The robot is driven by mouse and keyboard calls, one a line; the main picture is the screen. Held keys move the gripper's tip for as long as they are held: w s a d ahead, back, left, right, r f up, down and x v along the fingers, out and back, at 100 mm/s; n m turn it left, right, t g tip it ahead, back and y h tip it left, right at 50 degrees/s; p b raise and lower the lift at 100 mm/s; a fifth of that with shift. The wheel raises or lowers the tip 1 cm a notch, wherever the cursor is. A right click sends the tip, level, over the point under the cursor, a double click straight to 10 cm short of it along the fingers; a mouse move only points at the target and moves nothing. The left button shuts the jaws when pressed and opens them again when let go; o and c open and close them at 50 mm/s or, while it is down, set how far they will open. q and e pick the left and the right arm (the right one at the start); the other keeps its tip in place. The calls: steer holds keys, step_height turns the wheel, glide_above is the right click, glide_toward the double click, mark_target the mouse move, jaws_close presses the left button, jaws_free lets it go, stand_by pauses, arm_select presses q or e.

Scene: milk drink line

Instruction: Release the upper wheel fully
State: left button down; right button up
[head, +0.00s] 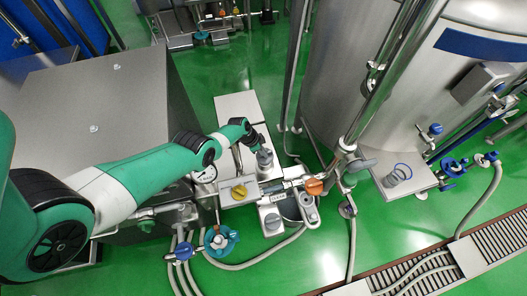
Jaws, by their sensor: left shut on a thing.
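My left arm reaches in from the left, and its gripper (256,144) is at the grey block in the middle. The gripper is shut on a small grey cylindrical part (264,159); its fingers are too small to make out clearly. A teal-blue handwheel (220,241) and a smaller blue handwheel (183,251) sit on pipes lower left, apart from the gripper. More blue handwheels (453,167) are at the right by the tank. I cannot tell which wheel is the upper one. My right gripper is not in view.
A yellow knob (239,191) and an orange valve part (314,186) sit just below the gripper. A large steel tank (360,80) stands right, a steel cabinet (90,100) left. Hoses (260,262) cross the green floor. A floor grate (440,268) is at lower right.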

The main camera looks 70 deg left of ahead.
arm_select(q)
steer(key=shift+n+p, duration=0.3)
steer(key=shift+n, duration=0.1)
steer(key=n+y+p, duration=0.1)
steer(key=n, duration=0.1)
steer(key=shift+d+n, duration=0.15)
steer(key=shift+n, duration=0.25)
steer(key=n+y, duration=0.1)
steer(key=n, duration=0.2)
steer(key=shift+d+n+y, duration=0.1)
steer(key=shift+n+y, duration=0.2)
steer(key=shift+y, duration=0.1)
steer(key=n+g, duration=0.1)
steer(key=n, duration=0.1)
steer(key=shift+f+n+y, duration=0.15)
steer(key=shift+n+y, duration=0.15)
steer(key=shift+y, duration=0.1)
steer(key=n+g+y+b, duration=0.1)
steer(key=n, duration=0.2)
steer(key=shift+w+d+n+b, duration=0.1)
steer(key=shift+w+n+b, duration=0.05)
steer(key=shift+n+b, duration=0.2)
steer(key=n+g+b, duration=0.1)
steer(key=n, duration=0.2)
steer(key=shift+w+n+g, duration=0.1)
steer(key=shift+n+g, duration=0.3)
steer(key=shift+n, duration=0.35)
